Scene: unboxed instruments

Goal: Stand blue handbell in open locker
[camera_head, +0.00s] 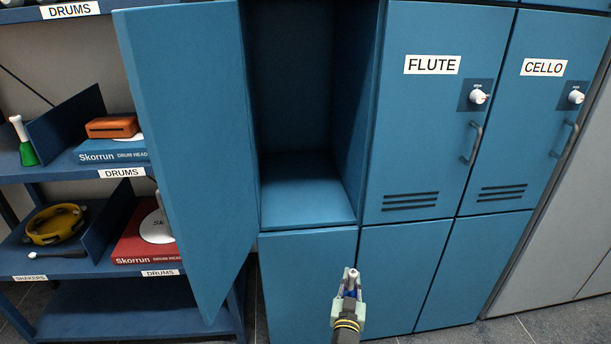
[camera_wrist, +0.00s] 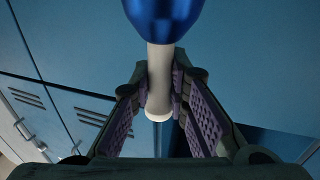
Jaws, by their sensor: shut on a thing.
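My gripper (camera_head: 347,286) is shut on the blue handbell in front of the lower lockers, below and right of the open locker (camera_head: 308,200). In the wrist view the handbell (camera_wrist: 163,18) shows its shiny blue bell at the top and its pale handle between the purple finger pads of my gripper (camera_wrist: 160,95). In the head view the bell (camera_head: 350,293) is mostly hidden by the fingers, with the pale handle end on top. The open locker is empty as far as it shows, with a bare blue floor. Its door (camera_head: 190,150) is swung out to the left.
Closed lockers labelled FLUTE (camera_head: 425,120) and CELLO (camera_head: 535,120) stand to the right, with handles sticking out. At left, shelves hold a green handbell (camera_head: 26,152), a yellow tambourine (camera_head: 55,224), an orange block (camera_head: 111,127) and flat boxes. The open door juts out beside the locker opening.

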